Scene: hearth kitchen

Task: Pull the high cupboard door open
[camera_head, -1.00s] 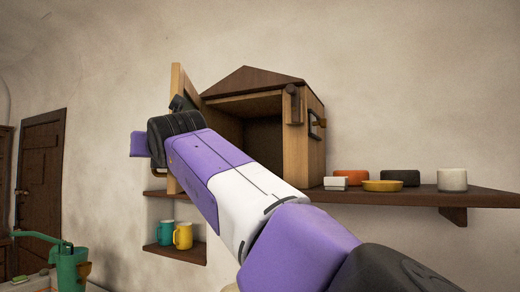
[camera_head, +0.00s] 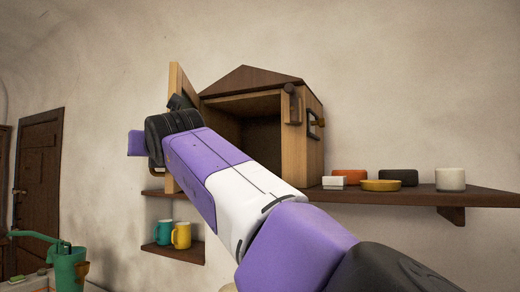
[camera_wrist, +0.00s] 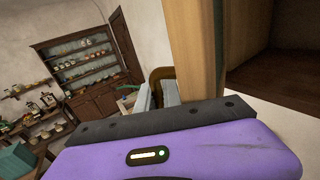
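The high wooden cupboard (camera_head: 293,150) hangs on the wall, with its dark inside showing. Its door (camera_head: 174,90) stands wide open, swung out on the left side. In the wrist view the door (camera_wrist: 196,50) rises edge-on, just right of my fingers. My gripper (camera_wrist: 160,95) shows there as two grey fingers close to a brown arched handle (camera_wrist: 160,73) on the door's left face. A narrow gap shows between the fingers; whether they grip the handle is unclear. In the head view my wrist hides the fingers and part of the door.
A shelf (camera_head: 420,196) runs right of the cupboard with bowls and a white cup (camera_head: 450,179). A lower shelf (camera_head: 180,252) holds a teal mug (camera_head: 164,232) and a yellow mug (camera_head: 181,235). The wall between cupboard and brown room door (camera_head: 38,180) is bare.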

